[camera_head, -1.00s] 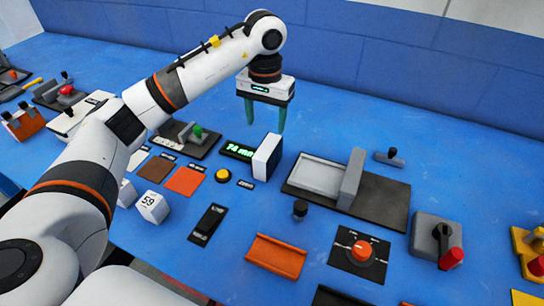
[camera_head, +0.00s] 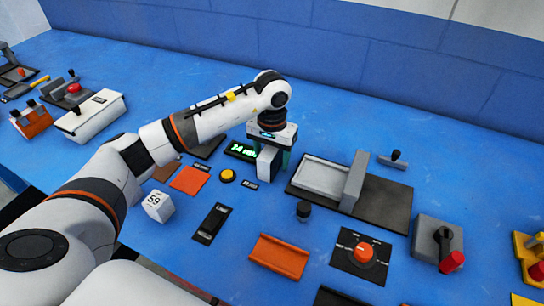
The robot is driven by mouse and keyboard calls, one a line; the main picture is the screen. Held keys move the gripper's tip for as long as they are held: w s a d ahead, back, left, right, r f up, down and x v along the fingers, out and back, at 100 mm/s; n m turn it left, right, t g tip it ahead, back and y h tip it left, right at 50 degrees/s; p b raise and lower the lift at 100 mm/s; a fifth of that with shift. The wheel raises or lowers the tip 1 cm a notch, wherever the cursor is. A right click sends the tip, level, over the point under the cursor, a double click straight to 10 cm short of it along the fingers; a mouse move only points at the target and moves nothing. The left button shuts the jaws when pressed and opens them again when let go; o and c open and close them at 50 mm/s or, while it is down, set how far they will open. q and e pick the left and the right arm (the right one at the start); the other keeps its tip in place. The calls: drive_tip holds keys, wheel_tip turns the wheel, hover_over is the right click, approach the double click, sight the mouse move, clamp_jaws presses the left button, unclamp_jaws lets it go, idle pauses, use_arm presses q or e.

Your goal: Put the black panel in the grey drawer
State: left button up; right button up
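My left gripper (camera_head: 272,148) points down over a small pale upright block (camera_head: 267,164). Its green fingers are at the block's sides and hide its upper part; I cannot tell whether they touch it. A shallow grey tray (camera_head: 322,178) with a tall grey upright plate (camera_head: 353,180) at its right end sits on a dark base (camera_head: 385,204); this looks like the grey drawer. A flat black rectangular piece (camera_head: 212,222) lies on the blue table in front; I cannot tell whether it is the black panel. My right gripper is out of view.
A green-lit display (camera_head: 241,151) and a yellow button (camera_head: 227,176) are left of the block. A black knob (camera_head: 303,210), an orange tray (camera_head: 279,256), an orange dial (camera_head: 363,252) and a white cube (camera_head: 157,206) stand nearer.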

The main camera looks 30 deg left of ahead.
use_arm(q)
drive_tip(key=shift+c, duration=0.2)
drive_tip(key=c, duration=1.1)
